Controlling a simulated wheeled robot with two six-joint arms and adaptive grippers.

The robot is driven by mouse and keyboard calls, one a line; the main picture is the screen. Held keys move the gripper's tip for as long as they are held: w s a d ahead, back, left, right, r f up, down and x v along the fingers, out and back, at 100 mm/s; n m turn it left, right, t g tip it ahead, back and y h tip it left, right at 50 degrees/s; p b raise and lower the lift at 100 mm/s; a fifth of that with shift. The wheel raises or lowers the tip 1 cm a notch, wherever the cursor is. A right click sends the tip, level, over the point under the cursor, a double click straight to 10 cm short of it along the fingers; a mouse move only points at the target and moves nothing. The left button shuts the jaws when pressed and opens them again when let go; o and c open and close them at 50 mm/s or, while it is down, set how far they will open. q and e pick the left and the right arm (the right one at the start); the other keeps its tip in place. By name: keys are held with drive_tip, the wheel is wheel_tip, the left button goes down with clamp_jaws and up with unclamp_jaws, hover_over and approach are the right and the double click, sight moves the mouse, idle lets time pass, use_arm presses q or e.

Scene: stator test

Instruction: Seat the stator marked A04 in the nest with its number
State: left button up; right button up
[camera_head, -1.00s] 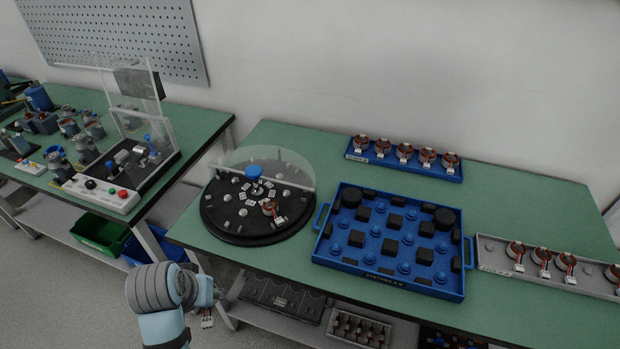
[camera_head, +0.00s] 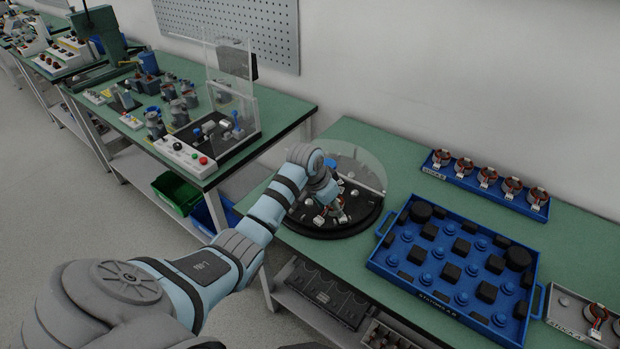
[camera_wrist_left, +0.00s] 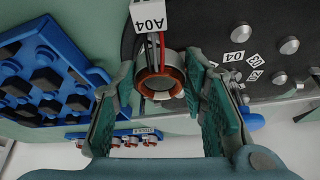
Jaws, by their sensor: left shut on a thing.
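The stator marked A04 (camera_wrist_left: 158,84) is a copper-red ring with a white tag (camera_wrist_left: 149,16) on its leads. My left gripper (camera_wrist_left: 160,70) is shut on it, with a green-padded finger on each side. In the head view, my left gripper (camera_head: 327,192) is over the round black dial (camera_head: 318,232), and the arm hides part of it. The dial also shows in the wrist view (camera_wrist_left: 205,33), with silver studs and a white label 04 (camera_wrist_left: 237,57) right of the stator. I cannot tell the stator's height above the dial. My right gripper is out of view.
A clear shield (camera_head: 362,165) stands at the back of the dial. A blue tray (camera_head: 455,328) with black blocks and blue posts is to its right. A blue rack (camera_head: 455,180) of several stators stands behind, and a grey tray (camera_head: 561,318) of stators is far right.

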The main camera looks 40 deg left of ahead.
use_arm(q)
wheel_tip(320, 180, up, 2)
drive_tip(key=n, duration=0.1)
hover_over(310, 199)
drive_tip(key=s, duration=0.1)
drive_tip(key=shift+s+d+r+y, duration=0.1)
drive_tip(key=shift+r+y, duration=0.1)
drive_tip(key=shift+y, duration=0.1)
drive_tip(key=shift+a, duration=0.25)
wheel_tip(310, 199, down, 5)
drive_tip(key=b, duration=0.5)
drive_tip(key=shift+r+b, duration=0.15)
drive_tip(key=shift+b, duration=0.2)
drive_tip(key=shift+d+r, duration=0.1)
drive_tip(key=shift+s+p, duration=0.15)
drive_tip(key=shift+p, duration=0.55)
drive_tip(key=shift+f+b, duration=0.45)
drive_tip(key=shift+f, duration=0.45)
